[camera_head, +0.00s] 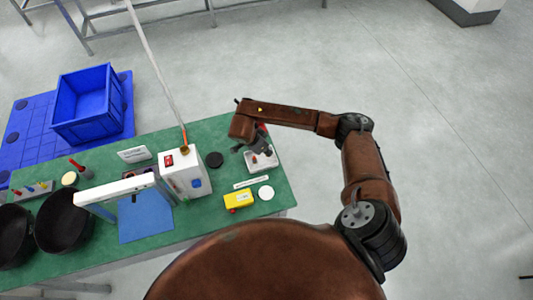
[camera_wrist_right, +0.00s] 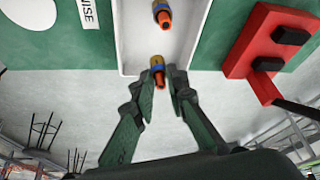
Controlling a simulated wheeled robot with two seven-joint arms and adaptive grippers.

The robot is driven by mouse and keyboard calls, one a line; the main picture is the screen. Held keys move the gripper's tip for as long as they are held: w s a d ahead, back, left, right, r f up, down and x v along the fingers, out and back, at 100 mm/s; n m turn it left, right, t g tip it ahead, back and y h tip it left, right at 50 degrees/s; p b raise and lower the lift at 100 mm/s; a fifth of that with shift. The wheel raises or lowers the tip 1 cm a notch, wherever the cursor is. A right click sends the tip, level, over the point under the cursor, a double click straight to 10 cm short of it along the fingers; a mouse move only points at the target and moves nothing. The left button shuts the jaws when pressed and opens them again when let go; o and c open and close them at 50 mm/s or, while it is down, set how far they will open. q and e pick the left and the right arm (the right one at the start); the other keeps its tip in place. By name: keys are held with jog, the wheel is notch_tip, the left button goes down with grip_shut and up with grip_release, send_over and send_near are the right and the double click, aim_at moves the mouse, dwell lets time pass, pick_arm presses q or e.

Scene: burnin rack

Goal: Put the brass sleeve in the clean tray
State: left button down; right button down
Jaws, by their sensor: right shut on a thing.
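A white tray (camera_head: 268,162) stands at the right end of the green table. The wrist view shows the tray (camera_wrist_right: 140,40) with two small brass-coloured pieces, each with a blue band and an orange-red end. My right gripper (camera_wrist_right: 161,82) reaches over the tray's edge and is shut on the nearer piece, apparently the brass sleeve (camera_wrist_right: 157,65). The other similar piece (camera_wrist_right: 163,14) lies farther into the tray. In the head view my right gripper (camera_head: 259,150) is over the tray, and the pieces are too small to tell apart. My left gripper is out of view.
A red block (camera_wrist_right: 268,45) with black knobs and a cable is beside the tray. A yellow box (camera_head: 239,199), a white disc (camera_head: 266,192) and a label strip (camera_head: 250,182) lie nearby. A white box (camera_head: 184,174), black bowls (camera_head: 62,222) and a blue crate (camera_head: 88,105) are farther left.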

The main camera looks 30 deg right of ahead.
notch_tip(320, 180, down, 2)
jog(key=shift+s+f, duration=0.1)
jog(key=shift+f, duration=0.1)
jog(key=shift+f, duration=0.1)
jog(key=shift+f, duration=0.1)
jog(key=c, duration=1.9)
grip_release()
